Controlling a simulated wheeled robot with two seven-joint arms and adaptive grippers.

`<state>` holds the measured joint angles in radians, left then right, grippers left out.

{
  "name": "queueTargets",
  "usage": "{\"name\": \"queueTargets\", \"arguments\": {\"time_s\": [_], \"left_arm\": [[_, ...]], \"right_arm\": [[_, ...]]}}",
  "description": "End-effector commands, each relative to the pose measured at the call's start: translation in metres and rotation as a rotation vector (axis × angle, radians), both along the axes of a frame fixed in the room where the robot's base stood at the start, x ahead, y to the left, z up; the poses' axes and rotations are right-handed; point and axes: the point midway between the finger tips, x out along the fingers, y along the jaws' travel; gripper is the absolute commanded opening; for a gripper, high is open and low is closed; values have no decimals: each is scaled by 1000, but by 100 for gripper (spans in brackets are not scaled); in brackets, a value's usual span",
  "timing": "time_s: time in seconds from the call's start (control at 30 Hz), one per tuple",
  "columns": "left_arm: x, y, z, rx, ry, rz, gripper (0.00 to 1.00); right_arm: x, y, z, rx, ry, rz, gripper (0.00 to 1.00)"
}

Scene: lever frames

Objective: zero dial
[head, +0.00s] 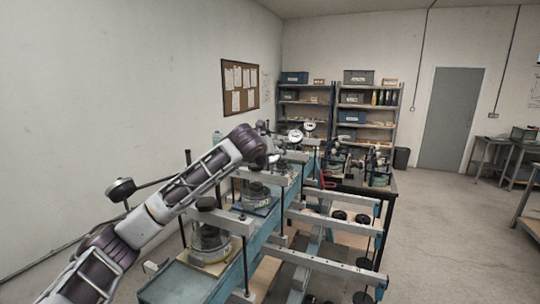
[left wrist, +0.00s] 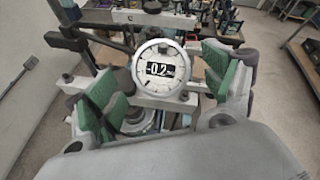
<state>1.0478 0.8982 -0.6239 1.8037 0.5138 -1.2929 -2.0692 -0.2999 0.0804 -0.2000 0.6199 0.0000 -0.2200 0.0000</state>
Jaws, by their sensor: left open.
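A round white dial gauge (left wrist: 160,68) with a silver rim faces me in the left wrist view. Its black display reads about -0.2, with small unit letters that are hard to read. My left gripper (left wrist: 163,82) is open, its green-padded fingers on either side of the dial, with visible gaps to the rim. In the head view the gripper end (head: 270,157) is small and partly hidden by my arm. Two dials show just beyond it, a nearer one (head: 295,136) and a farther one (head: 310,127); I cannot tell surely which one the wrist view shows. My right gripper is not in view.
A long blue lever-frame bench (head: 262,240) with grey crossbars, upright rods and round weights (head: 363,262) runs away below my arm. Shelves with bins (head: 366,115) stand at the back. A grey door (head: 447,110) and open floor (head: 440,235) lie to the right.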

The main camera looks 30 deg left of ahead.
Motion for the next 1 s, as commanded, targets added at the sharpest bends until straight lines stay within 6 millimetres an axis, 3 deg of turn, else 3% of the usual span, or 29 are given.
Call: {"name": "queueTargets", "arguments": {"time_s": [0.6,1.0], "left_arm": [[-63,-13,28,1,1,-1,84],[-70,-14,31,0,0,1,84]], "right_arm": [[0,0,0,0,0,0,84],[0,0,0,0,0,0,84]]}}
